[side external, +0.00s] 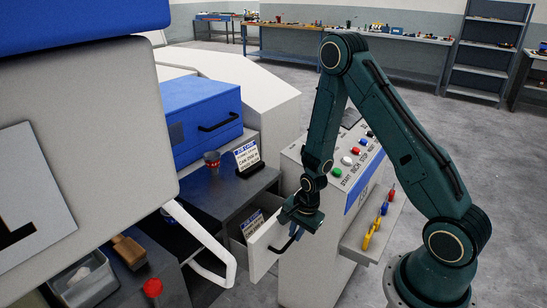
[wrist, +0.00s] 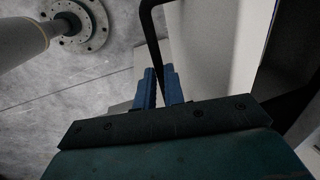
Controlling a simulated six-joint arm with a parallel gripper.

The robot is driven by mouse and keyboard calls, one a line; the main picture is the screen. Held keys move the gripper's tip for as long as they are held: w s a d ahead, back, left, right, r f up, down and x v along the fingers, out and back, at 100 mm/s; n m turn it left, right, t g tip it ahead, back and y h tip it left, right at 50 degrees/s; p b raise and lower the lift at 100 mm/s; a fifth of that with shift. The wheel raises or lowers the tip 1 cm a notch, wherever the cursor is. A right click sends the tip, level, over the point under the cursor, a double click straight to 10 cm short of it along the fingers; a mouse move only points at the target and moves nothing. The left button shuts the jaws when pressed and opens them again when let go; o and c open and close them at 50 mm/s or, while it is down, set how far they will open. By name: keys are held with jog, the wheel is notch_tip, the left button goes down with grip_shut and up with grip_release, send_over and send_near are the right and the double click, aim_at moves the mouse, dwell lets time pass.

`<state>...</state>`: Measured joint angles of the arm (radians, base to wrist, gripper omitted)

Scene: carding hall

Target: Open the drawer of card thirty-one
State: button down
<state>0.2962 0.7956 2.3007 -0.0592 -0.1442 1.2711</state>
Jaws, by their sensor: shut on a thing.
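The drawer (side external: 262,248) has a pale front panel and stands part-way out from under the dark bench top. A printed card shows inside it, too small to read. Its dark handle (wrist: 150,22) is a bent bar that runs down between my gripper's fingers in the wrist view. My gripper (side external: 294,232) is at the drawer front, its blue fingers (wrist: 159,84) shut on the handle. The exact grip point is partly hidden by the fingers and the gripper body.
A control console (side external: 318,215) with coloured buttons stands right beside the drawer. A large white machine body (side external: 90,110) fills the left. Open grey floor lies behind.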

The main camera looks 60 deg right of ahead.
jog(key=s, duration=0.5)
jog(key=c, duration=1.5)
grip_release()
jog(key=shift+w, duration=0.1)
jog(key=shift+r, duration=0.1)
jog(key=shift+s+r, duration=0.45)
jog(key=shift+r, duration=1.75)
jog(key=shift+s+r, duration=0.45)
jog(key=shift+r, duration=1.8)
jog(key=shift+s+r, duration=0.45)
jog(key=shift+r, duration=1.75)
